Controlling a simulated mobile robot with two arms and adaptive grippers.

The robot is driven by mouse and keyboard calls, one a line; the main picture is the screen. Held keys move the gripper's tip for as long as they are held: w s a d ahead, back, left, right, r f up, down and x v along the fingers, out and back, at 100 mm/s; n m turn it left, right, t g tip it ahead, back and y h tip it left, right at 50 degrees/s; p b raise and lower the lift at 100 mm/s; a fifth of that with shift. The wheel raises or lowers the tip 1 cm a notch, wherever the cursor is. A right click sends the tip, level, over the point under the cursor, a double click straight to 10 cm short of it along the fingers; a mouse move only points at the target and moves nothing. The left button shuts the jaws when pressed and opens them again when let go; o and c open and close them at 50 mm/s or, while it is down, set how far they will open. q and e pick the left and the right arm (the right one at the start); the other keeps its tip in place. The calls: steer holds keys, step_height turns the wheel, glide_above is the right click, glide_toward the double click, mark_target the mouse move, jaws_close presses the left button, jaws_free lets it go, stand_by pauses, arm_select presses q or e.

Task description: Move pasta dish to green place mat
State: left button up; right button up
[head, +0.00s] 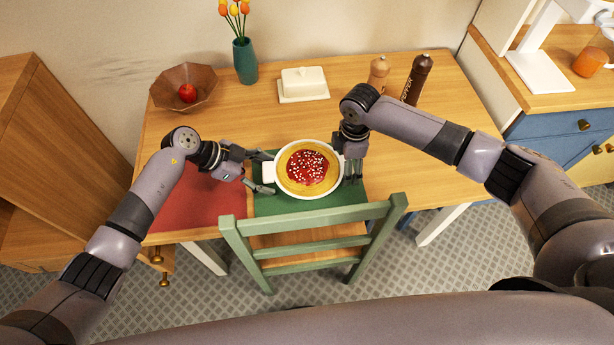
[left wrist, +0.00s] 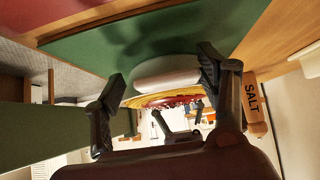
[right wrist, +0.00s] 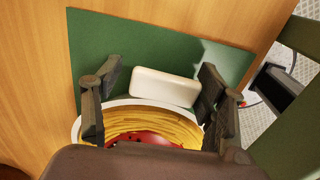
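The pasta dish (head: 307,168) is a round white dish with two handles, holding yellow pasta and red sauce. It is over the green place mat (head: 300,208) and appears to rest on it. My left gripper (head: 268,172) is open at the dish's left side; in the left wrist view its fingers stand apart on either side of a white handle (left wrist: 165,78). My right gripper (head: 353,180) is at the dish's right side; in the right wrist view its fingers are apart on either side of the other handle (right wrist: 165,87).
A red place mat (head: 200,205) lies to the left. A green chair (head: 310,225) stands at the front edge. Behind are a bowl (head: 205,78) with a red apple, a teal vase (head: 245,62), a butter dish (head: 303,85) and two mills (head: 416,80). The table's right part is clear.

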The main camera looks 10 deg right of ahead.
arm_select(q)
steer(key=shift+o, duration=0.4)
steer(key=shift+a, duration=0.1)
arm_select(e)
steer(key=shift+o, duration=0.2)
steer(key=shift+d, duration=0.15)
arm_select(q)
steer(key=shift+w, duration=0.1)
steer(key=shift+a+r, duration=0.15)
steer(key=shift+a, duration=0.05)
arm_select(e)
steer(key=shift+r, duration=0.1)
arm_select(q)
steer(key=v, duration=1.1)
steer(key=shift+r, duration=0.2)
arm_select(e)
step_height(320, 180, up, 12)
arm_select(q)
steer(key=shift+a, duration=0.1)
